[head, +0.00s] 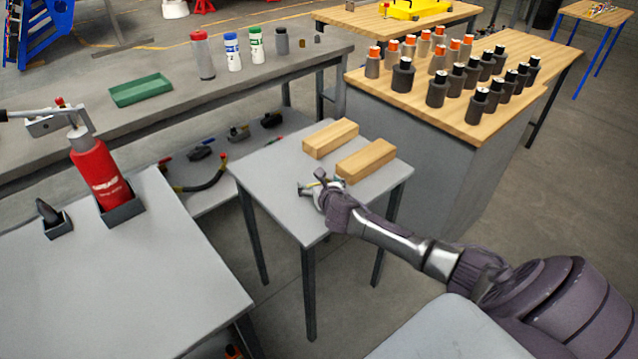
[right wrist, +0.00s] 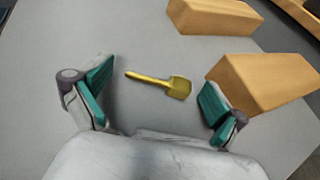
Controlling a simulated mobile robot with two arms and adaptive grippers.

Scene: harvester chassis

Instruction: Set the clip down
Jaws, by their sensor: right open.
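The clip (right wrist: 165,83) is a small yellow piece with a thin stem and a broad flat end. In the right wrist view it lies on the grey top of the small table (right wrist: 130,30), between and just beyond my open fingers. My right gripper (right wrist: 155,98) has teal finger pads spread wide, and neither pad touches the clip. In the head view my right gripper (head: 318,188) is low over the small table, and it mostly hides the clip. My left gripper is not in view.
Two wooden blocks (head: 331,138) (head: 366,159) lie on the small table close to the gripper. A wooden-topped cabinet (head: 420,108) with several dark bottles stands to the right. A red extinguisher (head: 100,175) stands on the left table. The small table's front is bare.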

